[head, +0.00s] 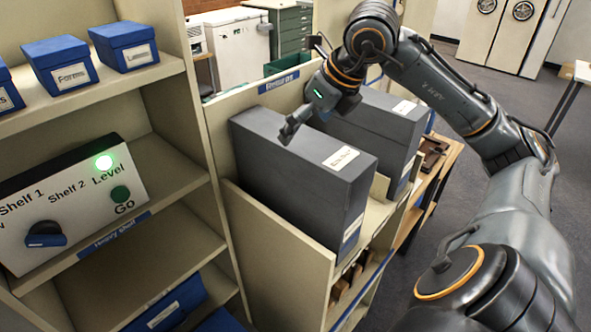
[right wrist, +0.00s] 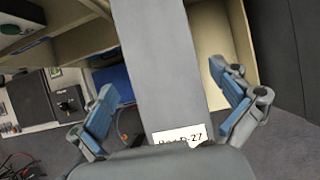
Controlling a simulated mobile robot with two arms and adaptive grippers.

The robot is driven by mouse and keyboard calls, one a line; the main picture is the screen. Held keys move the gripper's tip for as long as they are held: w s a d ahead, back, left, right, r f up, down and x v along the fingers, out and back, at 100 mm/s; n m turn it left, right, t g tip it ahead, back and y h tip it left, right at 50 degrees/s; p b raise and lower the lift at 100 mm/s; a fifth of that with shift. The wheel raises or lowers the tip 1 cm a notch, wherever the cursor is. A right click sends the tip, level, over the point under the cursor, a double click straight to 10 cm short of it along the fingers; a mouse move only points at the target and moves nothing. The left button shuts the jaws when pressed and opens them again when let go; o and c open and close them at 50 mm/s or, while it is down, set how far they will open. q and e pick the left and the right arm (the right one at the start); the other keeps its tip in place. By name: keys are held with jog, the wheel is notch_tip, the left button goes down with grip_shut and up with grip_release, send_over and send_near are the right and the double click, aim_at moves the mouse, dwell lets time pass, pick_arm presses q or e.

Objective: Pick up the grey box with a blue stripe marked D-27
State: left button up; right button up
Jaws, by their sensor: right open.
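A tall grey box (head: 290,175) stands upright on the cream shelf unit, with a white label on its top and a blue stripe low on its front end. In the right wrist view, the grey box (right wrist: 172,70) carries a label that reads D-27. My right gripper (head: 298,122) is over the top of this box in the head view. In the right wrist view my right gripper (right wrist: 165,100) is open, with one finger on each side of the box and gaps between. My left gripper is out of view.
A second grey box (head: 376,124) stands close behind. A cream divider (head: 262,90) rises on the left. A control panel (head: 75,205) with a lit green lamp and small blue boxes (head: 60,62) occupy the left shelves. Open floor (head: 455,75) lies at right.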

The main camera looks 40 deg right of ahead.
aim_at(298, 137)
jog(key=shift+p+x, duration=0.65)
jog(key=shift+x, duration=0.5)
jog(key=shift+p+x, duration=0.3)
jog(key=shift+x, duration=0.85)
jog(key=shift+w+f, duration=0.25)
jog(key=shift+d+f, duration=0.1)
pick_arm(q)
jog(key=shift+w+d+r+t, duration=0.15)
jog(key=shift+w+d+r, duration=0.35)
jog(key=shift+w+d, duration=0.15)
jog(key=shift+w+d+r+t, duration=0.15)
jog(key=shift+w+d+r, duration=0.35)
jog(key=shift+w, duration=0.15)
pick_arm(e)
jog(key=shift+s, duration=0.1)
pick_arm(q)
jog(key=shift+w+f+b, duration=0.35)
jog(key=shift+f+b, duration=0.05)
jog(key=shift+b, duration=0.05)
pick_arm(e)
jog(key=shift+f, duration=0.2)
jog(key=c, duration=1.5)
jog(key=shift+r, duration=0.15)
jog(key=shift+c, duration=0.7)
